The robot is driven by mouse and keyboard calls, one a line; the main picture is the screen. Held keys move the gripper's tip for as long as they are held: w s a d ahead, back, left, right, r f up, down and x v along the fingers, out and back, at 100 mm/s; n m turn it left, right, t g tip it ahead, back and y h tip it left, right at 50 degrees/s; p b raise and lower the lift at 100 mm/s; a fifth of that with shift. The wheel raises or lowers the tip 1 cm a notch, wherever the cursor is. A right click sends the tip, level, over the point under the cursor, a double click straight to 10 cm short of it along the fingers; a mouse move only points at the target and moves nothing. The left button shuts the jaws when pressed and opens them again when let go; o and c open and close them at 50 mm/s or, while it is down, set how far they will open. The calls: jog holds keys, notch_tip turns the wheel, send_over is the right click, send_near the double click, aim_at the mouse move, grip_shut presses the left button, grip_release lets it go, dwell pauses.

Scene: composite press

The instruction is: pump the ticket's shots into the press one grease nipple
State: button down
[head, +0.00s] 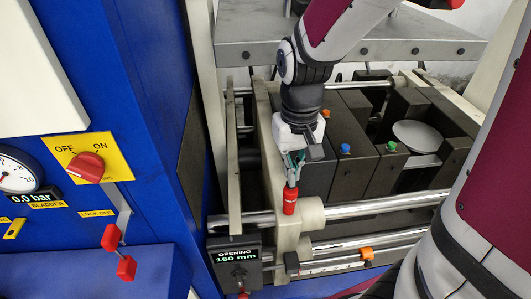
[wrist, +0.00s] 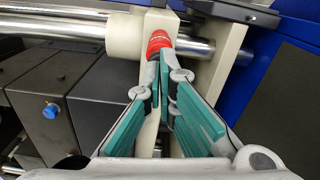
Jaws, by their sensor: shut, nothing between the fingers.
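My gripper (head: 293,170) is shut and empty, its teal-padded fingers pointing down at the press. A red, ribbed, cap-like part (head: 289,201) sits right at the fingertips, by the cream upright plate (head: 270,150). In the wrist view the red part (wrist: 159,42) is just beyond the closed fingertips of my gripper (wrist: 168,68); I cannot tell whether they touch it. Whether it is the grease nipple or a cap on it is unclear. Dark blocks carry a blue cap (head: 345,148), an orange cap (head: 333,112) and a green cap (head: 391,146). No ticket is visible.
Chrome bars (head: 380,205) cross in front of the blocks. An opening display (head: 237,258) reads 160 mm. The blue cabinet (head: 130,100) at left carries a red OFF/ON knob (head: 86,167) and a gauge (head: 18,171) with a 0.0 bar readout. A grey plate (head: 370,50) spans the back.

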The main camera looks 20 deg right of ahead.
jog(key=shift+f, duration=0.2)
jog(key=shift+f, duration=0.35)
jog(key=shift+f+b, duration=0.35)
jog(key=shift+f, duration=0.2)
jog(key=shift+r, duration=0.15)
jog(key=shift+r+p, duration=0.7)
jog(key=shift+r, duration=0.3)
jog(key=shift+f, duration=0.4)
